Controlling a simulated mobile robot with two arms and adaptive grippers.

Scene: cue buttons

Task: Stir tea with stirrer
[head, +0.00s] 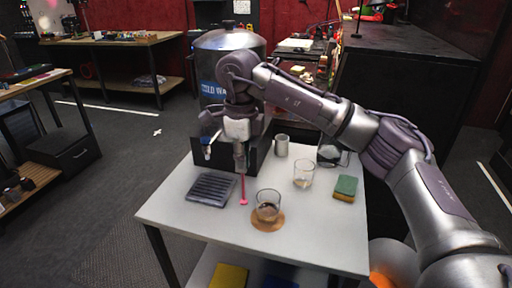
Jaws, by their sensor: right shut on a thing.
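A pink stirrer (243,190) hangs upright from my right gripper (240,162), which is shut on its upper end. The stirrer's lower tip is over the white table, to the left of the near glass; I cannot tell whether it touches the table. The near glass (268,201) holds some brown tea and stands on a round wooden coaster (266,225). A second glass (303,175) stands behind it to the right, with a little pale content. My left gripper is out of the picture.
The white table (180,218) also holds a dark ribbed tray (211,190), a metal cup (281,146), a green and yellow sponge (345,187) and another glass vessel (332,152). A large metal dispenser (215,60) stands at the back. The table's front left is clear.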

